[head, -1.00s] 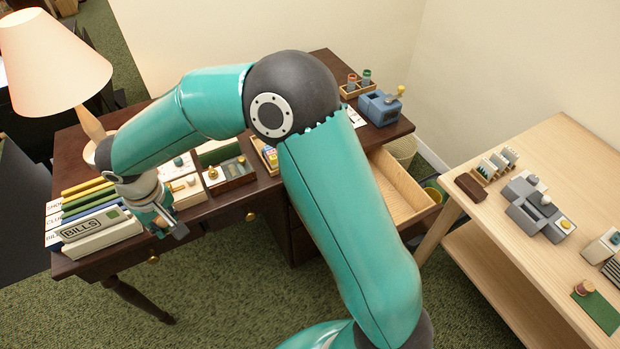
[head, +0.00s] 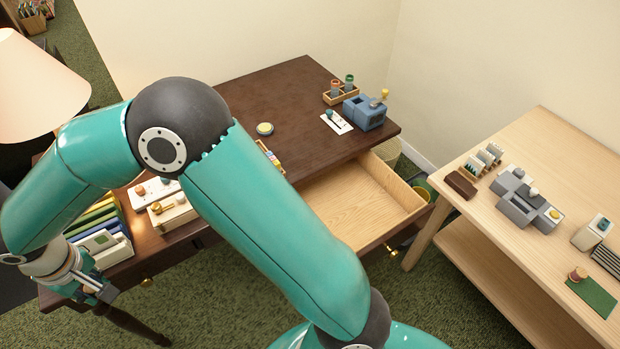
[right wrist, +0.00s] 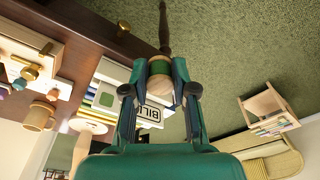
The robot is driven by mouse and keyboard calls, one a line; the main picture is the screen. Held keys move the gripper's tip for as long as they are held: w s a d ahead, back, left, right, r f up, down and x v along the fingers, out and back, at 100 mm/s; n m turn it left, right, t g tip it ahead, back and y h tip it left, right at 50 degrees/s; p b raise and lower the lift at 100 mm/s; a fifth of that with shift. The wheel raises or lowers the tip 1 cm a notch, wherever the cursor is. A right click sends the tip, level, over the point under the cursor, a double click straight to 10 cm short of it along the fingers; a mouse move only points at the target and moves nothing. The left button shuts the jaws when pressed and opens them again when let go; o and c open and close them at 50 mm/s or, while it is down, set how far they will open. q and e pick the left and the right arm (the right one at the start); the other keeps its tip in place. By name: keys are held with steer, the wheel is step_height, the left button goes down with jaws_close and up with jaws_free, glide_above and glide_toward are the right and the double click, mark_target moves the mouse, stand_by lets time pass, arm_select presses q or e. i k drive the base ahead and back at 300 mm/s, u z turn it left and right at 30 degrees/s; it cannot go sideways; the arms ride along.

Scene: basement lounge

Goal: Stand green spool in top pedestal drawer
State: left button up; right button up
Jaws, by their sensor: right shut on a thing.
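The green spool (right wrist: 160,72), with pale wooden ends, is between the fingers of my right gripper (right wrist: 160,92), which is shut on it. In the head view my right gripper (head: 95,290) is at the lower left, by the desk's front edge, and the spool cannot be made out there. The top pedestal drawer (head: 360,200) is pulled out at the desk's right end. Its visible floor is bare wood; my arm hides its left part. The gripper is well left of the drawer. My left gripper is not in view.
Binders (head: 100,225) stand at the desk's left end near my gripper. A lamp (head: 35,85) is behind them. A rack of spools (head: 341,97) and a blue-grey device (head: 364,113) stand at the back right. A pale bench (head: 520,255) is right of the drawer.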

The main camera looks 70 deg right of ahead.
mark_target(355, 223)
steer(key=z, duration=0.5)
steer(key=k, duration=1.3)
steer(key=z, duration=0.55)
steer(key=i, duration=1.4)
steer(key=z, duration=0.4)
